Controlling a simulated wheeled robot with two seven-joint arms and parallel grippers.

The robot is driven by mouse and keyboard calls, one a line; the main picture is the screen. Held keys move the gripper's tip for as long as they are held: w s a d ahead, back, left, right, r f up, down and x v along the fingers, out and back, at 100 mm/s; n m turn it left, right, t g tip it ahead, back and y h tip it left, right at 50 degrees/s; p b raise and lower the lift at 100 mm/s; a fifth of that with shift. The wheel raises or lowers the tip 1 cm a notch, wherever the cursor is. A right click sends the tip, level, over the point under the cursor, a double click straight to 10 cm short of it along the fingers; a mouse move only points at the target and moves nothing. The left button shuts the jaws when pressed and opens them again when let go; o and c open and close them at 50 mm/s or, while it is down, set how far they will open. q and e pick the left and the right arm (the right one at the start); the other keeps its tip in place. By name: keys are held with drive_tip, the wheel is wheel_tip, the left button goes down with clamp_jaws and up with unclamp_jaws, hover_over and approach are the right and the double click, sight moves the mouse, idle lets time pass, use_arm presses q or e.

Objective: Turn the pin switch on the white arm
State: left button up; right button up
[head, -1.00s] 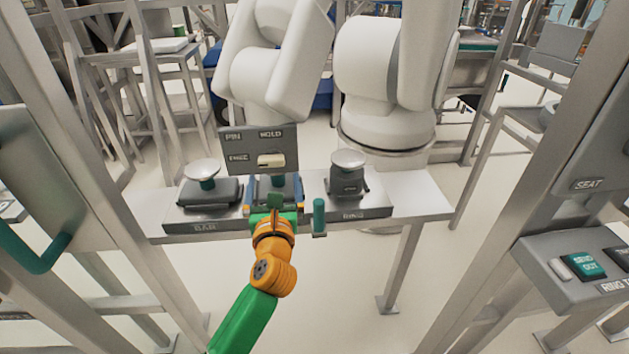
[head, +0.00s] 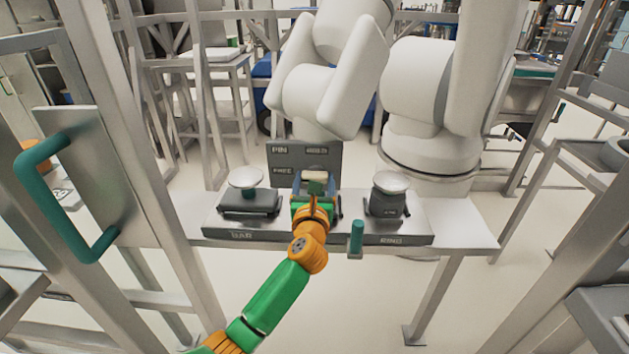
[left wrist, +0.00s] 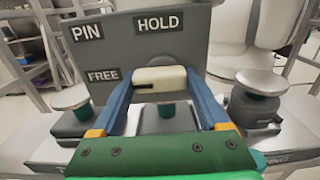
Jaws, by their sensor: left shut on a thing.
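The pin switch is a cream knob (head: 315,175) on a grey panel (head: 291,157) marked PIN, HOLD and FREE, in front of the white arm (head: 326,95). In the left wrist view the knob (left wrist: 159,79) lies level, with a dark mark on its left part, towards the FREE label (left wrist: 103,75); the HOLD label (left wrist: 159,23) is above it. My left gripper (head: 314,186) is at the panel, its two blue fingers shut on the knob from both sides, also in the left wrist view (left wrist: 160,86). My right gripper is not in view.
The dark BAR and RING base (head: 290,236) on the table carries silver-topped stands left (head: 246,180) and right (head: 391,184) of my gripper. A green peg (head: 356,236) stands at its front edge. A frame with a green handle (head: 65,215) is at left.

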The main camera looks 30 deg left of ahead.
use_arm(q)
drive_tip(key=shift+r+m+p, duration=0.15)
drive_tip(key=shift+m+p, duration=0.55)
drive_tip(key=shift+p, duration=0.35)
drive_tip(key=m+p, duration=0.3)
drive_tip(key=shift+r+p, duration=0.1)
drive_tip(key=shift+p, duration=0.25)
drive_tip(key=m+p, duration=0.2)
drive_tip(key=m, duration=0.2)
drive_tip(key=shift+p, duration=0.4)
drive_tip(key=m+p, duration=0.2)
drive_tip(key=m, duration=0.2)
drive_tip(key=shift+m+p, duration=0.3)
drive_tip(key=shift+p, duration=0.05)
drive_tip(key=m+p, duration=0.2)
drive_tip(key=m, duration=0.2)
drive_tip(key=shift+d+m, duration=0.1)
drive_tip(key=shift+m, duration=0.5)
